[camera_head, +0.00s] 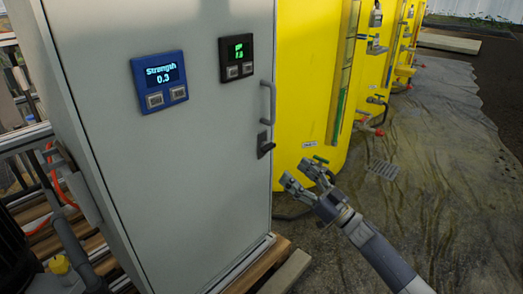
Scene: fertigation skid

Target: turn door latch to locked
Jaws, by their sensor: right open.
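The door latch (265,146) is a dark knob on a small plate at the right edge of the grey cabinet door (190,190), below the door handle (267,103). The knob sticks out and points right; whether it is locked cannot be told. My right gripper (303,172) comes in from the lower right. It is open and empty, to the right of the latch and a little below it, apart from it. My left gripper is not in view.
The door carries a blue display (160,80) reading "Strength 0.3" and a black display (236,58) with green digits. Yellow tanks (310,70) with valves stand behind on the right. Wooden planks (285,270) lie at the cabinet's foot. Wet ground (440,160) lies open at right.

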